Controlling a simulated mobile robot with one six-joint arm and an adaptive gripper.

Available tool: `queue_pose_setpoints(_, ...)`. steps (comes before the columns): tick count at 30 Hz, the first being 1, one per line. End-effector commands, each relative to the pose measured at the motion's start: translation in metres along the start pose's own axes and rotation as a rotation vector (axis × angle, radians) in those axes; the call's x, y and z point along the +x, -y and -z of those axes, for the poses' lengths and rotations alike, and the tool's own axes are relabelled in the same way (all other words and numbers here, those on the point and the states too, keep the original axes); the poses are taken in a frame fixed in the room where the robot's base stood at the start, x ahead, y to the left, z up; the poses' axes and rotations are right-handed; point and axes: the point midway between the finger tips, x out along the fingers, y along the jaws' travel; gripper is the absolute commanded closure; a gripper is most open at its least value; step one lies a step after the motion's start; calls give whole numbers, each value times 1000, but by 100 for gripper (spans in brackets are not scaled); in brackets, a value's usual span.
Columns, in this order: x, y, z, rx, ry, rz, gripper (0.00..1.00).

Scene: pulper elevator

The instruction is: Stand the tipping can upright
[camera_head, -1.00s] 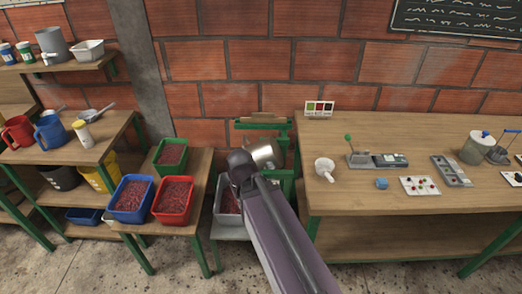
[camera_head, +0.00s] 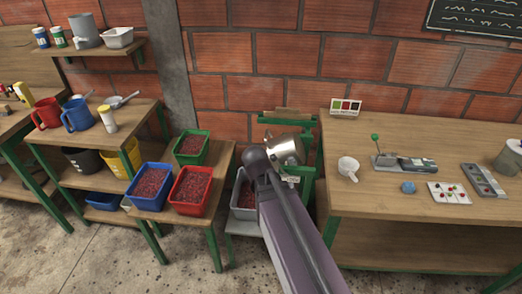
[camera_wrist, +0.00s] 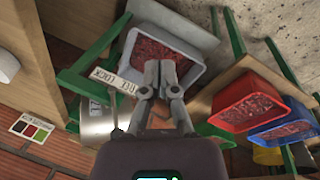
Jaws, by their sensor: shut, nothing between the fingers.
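The tipping can (camera_head: 287,149) is a shiny metal can in a green frame between the two tables. It lies tilted on its side in the head view. In the wrist view the can (camera_wrist: 95,125) shows partly, left of my gripper (camera_wrist: 160,66), behind a white lettered tag (camera_wrist: 113,82) on the frame. My gripper is shut and empty, with its fingers over the grey tray of red cherries (camera_wrist: 163,60). I cannot tell how near the fingers are to the frame or tag. In the head view my arm hides the gripper.
The grey tray (camera_head: 243,212) stands low under the frame. Green, blue (camera_head: 150,188) and red (camera_head: 190,190) trays of cherries stand on the small table to its left. The table at right holds a white cup (camera_head: 348,169) and a green-knobbed device (camera_head: 401,162).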

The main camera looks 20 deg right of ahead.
Motion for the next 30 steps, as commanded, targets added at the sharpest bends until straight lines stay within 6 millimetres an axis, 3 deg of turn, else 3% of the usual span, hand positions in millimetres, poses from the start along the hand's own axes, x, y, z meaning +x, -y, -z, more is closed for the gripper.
queue_pose_setpoints(1,18,-1,8,-15,-5,-43,100)
queue_pose_setpoints(3,28,-6,17,-38,-12,-109,100)
queue_pose_setpoints(12,64,-28,54,-137,-35,-389,100)
queue_pose_setpoints(30,95,-43,134,-341,-51,-952,100)
